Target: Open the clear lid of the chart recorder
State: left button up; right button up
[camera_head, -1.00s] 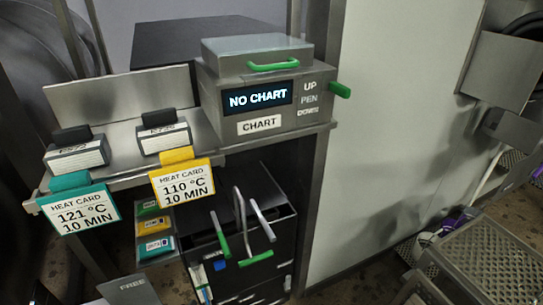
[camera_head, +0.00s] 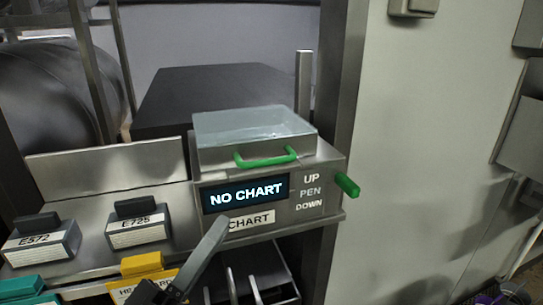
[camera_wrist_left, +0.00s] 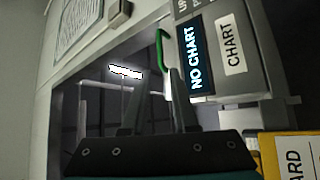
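The chart recorder (camera_head: 200,170) is a grey box on the bench, with a lit "NO CHART" display. Its clear lid (camera_head: 250,125) lies flat and closed on top, with a green bar handle (camera_head: 266,158) at its front edge. The display (camera_wrist_left: 196,58) and the green handle (camera_wrist_left: 160,50) also show in the left wrist view, turned sideways. My left gripper (camera_head: 205,258) is below and in front of the recorder in the head view, apart from the handle. In the left wrist view its two fingers (camera_wrist_left: 158,105) are spread with nothing between them. My right gripper is not in view.
A green pen lever (camera_head: 346,185) sticks out at the recorder's right side. Blocks labelled E572 (camera_head: 40,242) and E725 (camera_head: 138,230) stand left on the bench. A yellow heat card (camera_head: 140,265) hangs at the front edge.

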aim_at(266, 163)
pick_arm(q)
jog(key=p+x, duration=0.1)
jog(key=x, duration=0.6)
jog(key=shift+w+d+r+p, duration=0.1)
jog(key=shift+w+r+p, duration=0.1)
jog(key=shift+p, duration=0.1)
jog(key=p+x, duration=0.1)
jog(key=x, duration=0.3)
jog(key=shift+w+d+r, duration=0.1)
jog(key=shift+w+d, duration=0.1)
jog(key=shift+w, duration=0.1)
jog(key=shift+x, duration=0.9)
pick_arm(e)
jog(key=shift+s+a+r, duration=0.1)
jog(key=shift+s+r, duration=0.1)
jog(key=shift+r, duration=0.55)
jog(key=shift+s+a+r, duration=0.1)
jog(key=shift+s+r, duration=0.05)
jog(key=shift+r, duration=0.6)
pick_arm(q)
jog(key=shift+c, duration=0.3)
grip_shut()
